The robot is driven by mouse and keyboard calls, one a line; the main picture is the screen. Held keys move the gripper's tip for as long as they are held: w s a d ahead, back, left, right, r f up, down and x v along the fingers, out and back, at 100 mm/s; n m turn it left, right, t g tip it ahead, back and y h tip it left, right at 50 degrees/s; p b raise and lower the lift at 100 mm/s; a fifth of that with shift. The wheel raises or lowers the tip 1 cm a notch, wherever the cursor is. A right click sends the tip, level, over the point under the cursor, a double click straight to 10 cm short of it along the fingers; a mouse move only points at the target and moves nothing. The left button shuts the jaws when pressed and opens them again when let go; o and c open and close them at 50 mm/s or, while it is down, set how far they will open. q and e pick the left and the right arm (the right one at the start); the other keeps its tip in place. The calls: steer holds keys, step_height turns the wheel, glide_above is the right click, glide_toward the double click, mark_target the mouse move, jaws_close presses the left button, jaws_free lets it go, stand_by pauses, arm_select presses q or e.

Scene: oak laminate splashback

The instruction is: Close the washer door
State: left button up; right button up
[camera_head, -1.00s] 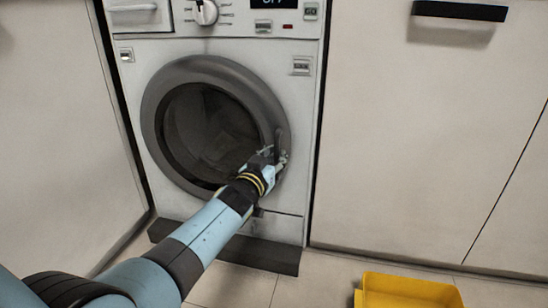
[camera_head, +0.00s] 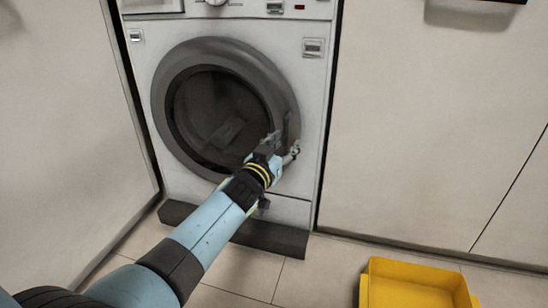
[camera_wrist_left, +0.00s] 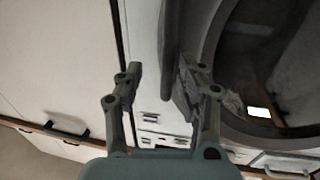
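The washer (camera_head: 315,120) is white and stands between cabinet panels. Its round door (camera_head: 172,75) has a grey ring and dark glass with laundry dimly visible behind. The door sits against or very near the washer front; I cannot tell whether it is latched. My left gripper (camera_head: 283,147) is at the lower right edge of the door, by the handle (camera_head: 287,128). In the left wrist view my left gripper (camera_wrist_left: 162,80) has its fingers apart, and the door ring (camera_wrist_left: 212,40) is beside the right finger. Contact is unclear. My right gripper is not in view.
A yellow bin (camera_head: 410,285) stands on the tiled floor at the lower right. Pale cabinet fronts (camera_head: 430,120) flank the washer on the right, and a pale panel (camera_head: 65,130) stands on the left. The floor in front of the washer is otherwise clear.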

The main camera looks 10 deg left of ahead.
arm_select(q)
steer(key=v, duration=0.8)
steer(key=shift+s, duration=0.45)
steer(key=shift+f, duration=0.1)
